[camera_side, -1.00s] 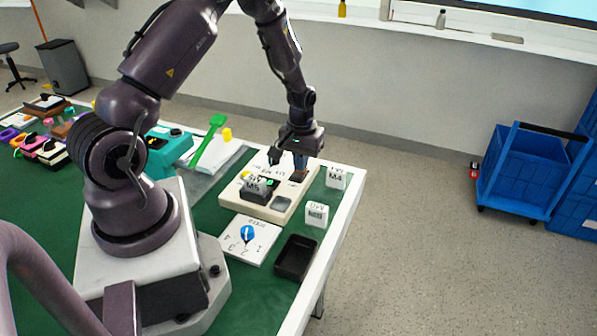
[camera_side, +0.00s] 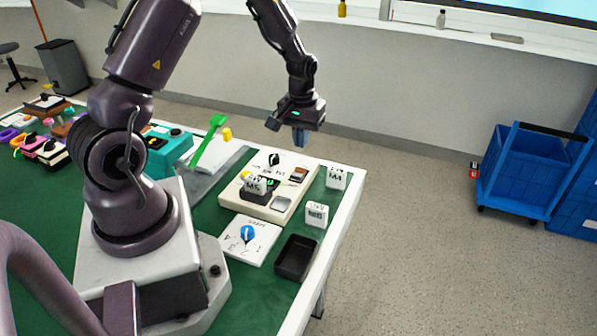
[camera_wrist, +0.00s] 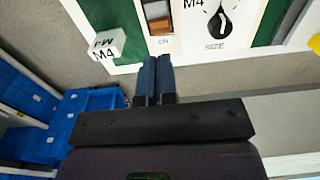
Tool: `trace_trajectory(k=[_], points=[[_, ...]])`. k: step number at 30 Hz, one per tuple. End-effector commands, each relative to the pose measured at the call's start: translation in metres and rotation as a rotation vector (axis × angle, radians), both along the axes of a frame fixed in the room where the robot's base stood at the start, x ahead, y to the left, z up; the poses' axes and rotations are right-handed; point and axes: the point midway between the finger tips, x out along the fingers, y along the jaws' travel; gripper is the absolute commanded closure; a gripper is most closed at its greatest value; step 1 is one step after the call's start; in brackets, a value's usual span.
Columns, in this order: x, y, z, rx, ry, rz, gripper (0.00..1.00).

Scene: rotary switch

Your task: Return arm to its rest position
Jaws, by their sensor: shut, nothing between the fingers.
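My gripper (camera_side: 300,138) is shut and empty. In the side view it hangs in the air above the far right end of the table, clear of the panel below it. In the wrist view its two blue fingers (camera_wrist: 154,75) lie together. The cream switch panel (camera_side: 243,203) lies on the table under and to the left of the gripper. A black rotary knob (camera_side: 274,159) sits at its far end; the wrist view shows this knob (camera_wrist: 222,18) with "SIZE" below it and "M4" at its upper left. A brown-and-dark rocker switch (camera_wrist: 157,15) labelled "ON" is beside it.
White blocks marked M4 (camera_side: 336,177) and another label (camera_side: 316,214) stand along the table's right edge. A blue-knobbed dial plate (camera_side: 250,240) and a black tray (camera_side: 295,258) are nearer. A teal device (camera_side: 168,155) stands left. The air around the gripper is free.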

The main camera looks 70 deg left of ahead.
Motion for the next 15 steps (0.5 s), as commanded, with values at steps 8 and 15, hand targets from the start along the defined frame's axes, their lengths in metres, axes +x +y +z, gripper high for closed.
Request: trace_trajectory(k=[8, 15], points=[[0.0, 0.0, 0.001, 0.0, 0.0, -0.001, 1.0], [-0.029, -0.023, 0.014, -0.049, 0.074, -0.097, 1.0]])
